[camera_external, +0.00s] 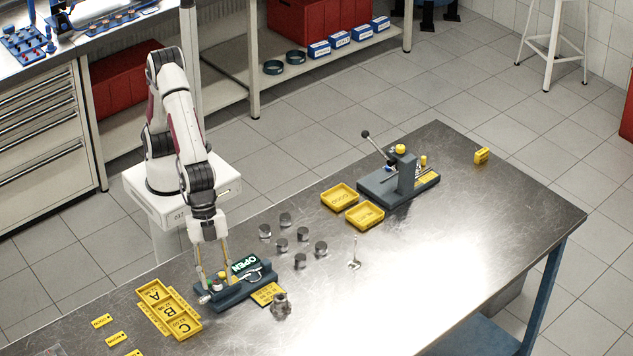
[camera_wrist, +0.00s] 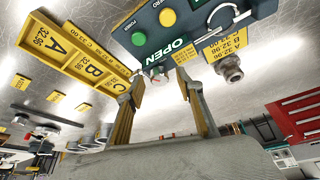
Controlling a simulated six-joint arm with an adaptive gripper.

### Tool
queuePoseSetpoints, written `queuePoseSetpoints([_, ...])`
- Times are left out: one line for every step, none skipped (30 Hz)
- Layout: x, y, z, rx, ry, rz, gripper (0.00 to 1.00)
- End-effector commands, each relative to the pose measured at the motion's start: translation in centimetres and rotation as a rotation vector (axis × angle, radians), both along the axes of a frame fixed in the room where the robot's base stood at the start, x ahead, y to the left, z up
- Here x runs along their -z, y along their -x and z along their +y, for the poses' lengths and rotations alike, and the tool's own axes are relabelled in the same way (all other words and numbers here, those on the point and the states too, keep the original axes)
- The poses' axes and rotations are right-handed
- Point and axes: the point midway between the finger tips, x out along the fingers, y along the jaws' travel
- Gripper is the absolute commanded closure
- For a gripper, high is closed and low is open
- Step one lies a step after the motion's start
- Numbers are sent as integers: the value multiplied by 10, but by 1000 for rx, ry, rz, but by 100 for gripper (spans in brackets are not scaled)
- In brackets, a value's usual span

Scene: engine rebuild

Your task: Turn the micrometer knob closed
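The micrometer sits on a dark blue-grey stand (camera_external: 232,292) near the table's front. Its silver knob (camera_wrist: 157,74) points toward the wrist camera; in the external view the stand's left end with the knob (camera_external: 204,298) is small. A green OPEN sign (camera_external: 245,263) stands on it, also clear in the wrist view (camera_wrist: 166,50). My gripper (camera_external: 212,279) hangs over the stand's left part. In the wrist view my gripper (camera_wrist: 160,80) is open, with one fingertip on each side of the knob. Gaps show beside the knob, and contact cannot be told.
A yellow tray marked A, B, C (camera_external: 168,310) lies left of the stand. A yellow label plate (camera_external: 267,294) and a grey metal part (camera_external: 281,306) are at its right. Several metal cylinders (camera_external: 301,260) stand behind.

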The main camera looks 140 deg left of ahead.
Motion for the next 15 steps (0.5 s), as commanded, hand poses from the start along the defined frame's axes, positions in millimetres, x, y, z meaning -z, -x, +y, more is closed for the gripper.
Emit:
queuePoseSetpoints([-9, 1, 1, 0, 1, -6, 63])
queuePoseSetpoints([-13, 3, 1, 0, 1, -6, 63])
queuePoseSetpoints([-18, 5, 2, 0, 1, -6, 63])
queuePoseSetpoints([-21, 6, 3, 0, 1, -6, 63])
queuePoseSetpoints([-24, 7, 3, 0, 1, -6, 63])
queuePoseSetpoints([-29, 9, 4, -1, 1, -5, 63])
queuePoseSetpoints([-33, 10, 5, -2, 1, -6, 63])
queuePoseSetpoints([-36, 12, 5, -2, 1, -6, 63])
queuePoseSetpoints([-40, 14, 6, -2, 1, -5, 63])
queuePoseSetpoints([-44, 15, 6, -2, 1, -5, 63])
queuePoseSetpoints([-48, 16, 7, -2, 1, -6, 63])
queuePoseSetpoints([-52, 18, 8, -2, 1, -6, 63])
queuePoseSetpoints([-55, 19, 8, -2, 1, -5, 63])
queuePoseSetpoints([-59, 21, 9, -2, 1, -6, 63])
queuePoseSetpoints([-64, 22, 9, -2, 1, -7, 63])
